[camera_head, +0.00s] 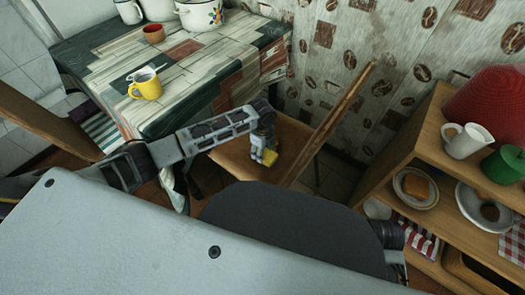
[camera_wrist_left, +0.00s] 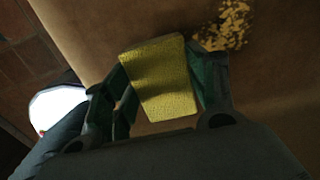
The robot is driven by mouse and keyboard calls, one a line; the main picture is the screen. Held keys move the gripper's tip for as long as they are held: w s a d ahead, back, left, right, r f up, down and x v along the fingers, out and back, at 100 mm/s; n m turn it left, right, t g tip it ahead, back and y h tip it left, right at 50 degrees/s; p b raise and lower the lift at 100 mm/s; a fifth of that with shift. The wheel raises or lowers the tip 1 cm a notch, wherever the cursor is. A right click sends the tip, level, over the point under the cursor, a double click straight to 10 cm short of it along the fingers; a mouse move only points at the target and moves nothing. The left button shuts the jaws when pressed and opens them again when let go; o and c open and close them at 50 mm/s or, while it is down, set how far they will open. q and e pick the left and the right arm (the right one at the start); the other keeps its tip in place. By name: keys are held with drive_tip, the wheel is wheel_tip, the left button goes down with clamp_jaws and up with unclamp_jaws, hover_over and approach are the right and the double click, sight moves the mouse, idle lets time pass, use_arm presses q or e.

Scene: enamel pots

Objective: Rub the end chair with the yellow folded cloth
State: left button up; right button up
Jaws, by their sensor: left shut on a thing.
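The end chair has a brown wooden seat (camera_head: 226,152) and a tall backrest (camera_head: 330,125), beside the table's right end. My left gripper (camera_head: 264,151) is over the seat, shut on the yellow folded cloth (camera_head: 270,158). In the left wrist view the cloth (camera_wrist_left: 160,82) is between the two fingers, against the brown seat (camera_wrist_left: 100,25). Whether it touches the seat I cannot tell. A speckled yellowish patch (camera_wrist_left: 228,25) lies on the seat just beyond the cloth. My right gripper cannot be made out.
The plank-patterned table (camera_head: 190,75) holds a yellow mug (camera_head: 147,86), a small red-brown pot (camera_head: 153,33) and white enamel pots (camera_head: 200,14). A wooden shelf (camera_head: 425,150) with a white pitcher (camera_head: 466,140), a green mug (camera_head: 504,163) and plates stands at right. Patterned wall is behind the chair.

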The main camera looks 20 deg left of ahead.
use_arm(q)
drive_tip(key=shift+f, duration=1)
idle(1.2)
drive_tip(key=shift+w+d+r+b, duration=0.1)
drive_tip(key=shift+w+d+b, duration=0.15)
drive_tip(key=shift+w, duration=0.65)
drive_tip(key=shift+w+d+b, duration=0.15)
drive_tip(key=shift+w+d, duration=0.2)
drive_tip(key=shift+w, duration=0.55)
drive_tip(key=shift+w, duration=0.15)
drive_tip(key=shift+w+d+b, duration=0.3)
drive_tip(key=shift+w+b, duration=0.1)
drive_tip(key=shift+w, duration=0.45)
drive_tip(key=shift+w+d+b, duration=0.3)
drive_tip(key=shift+w+b, duration=0.05)
drive_tip(key=shift+w, duration=0.45)
